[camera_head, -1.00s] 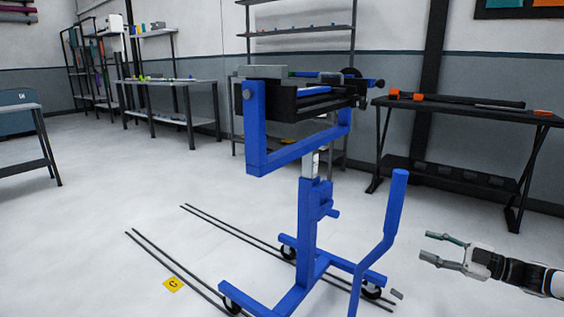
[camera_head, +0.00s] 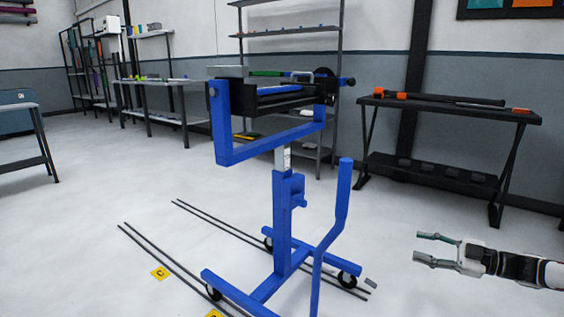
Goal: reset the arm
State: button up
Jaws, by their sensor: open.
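My gripper (camera_head: 428,247) is at the lower right of the head view. Its two grey fingers are spread apart and point left, with nothing between them. My arm (camera_head: 515,267) reaches in from the right edge, roughly level. The gripper is apart from everything around it, with floor showing behind it.
A blue wheeled stand (camera_head: 282,220) with a black tray-like top is left of my gripper, its bent blue handle nearest. A black table (camera_head: 440,104) with orange-ended tools stands behind. Dark floor rails (camera_head: 160,250) run by the stand. Floor around my gripper is clear.

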jog(key=s+a+r+m+g+h, duration=0.25)
jog(key=s+a+g+h, duration=0.2)
jog(key=s+a, duration=0.4)
jog(key=s+a+r+m+g+h, duration=0.1)
jog(key=s+a+r+g+h, duration=0.25)
jog(key=s+a+g, duration=0.5)
jog(key=s+a+r+m+t+h, duration=0.1)
jog(key=s+r+m+h, duration=0.3)
jog(key=s, duration=0.6)
jog(key=s+r+m+t+h, duration=0.1)
jog(key=s+r+m+t, duration=0.15)
jog(key=s+m, duration=0.5)
jog(key=s+a+r+m+t+h, duration=0.1)
jog(key=s+r+m+h, duration=0.15)
jog(key=s, duration=0.85)
notch_tip(320, 180, up, 40)
jog(key=t+p, duration=0.4)
jog(key=p, duration=3.4)
jog(key=shift+r+y+p, duration=0.2)
jog(key=shift+y+p, duration=0.1)
jog(key=shift+y, duration=0.05)
jog(key=shift+m, duration=0.25)
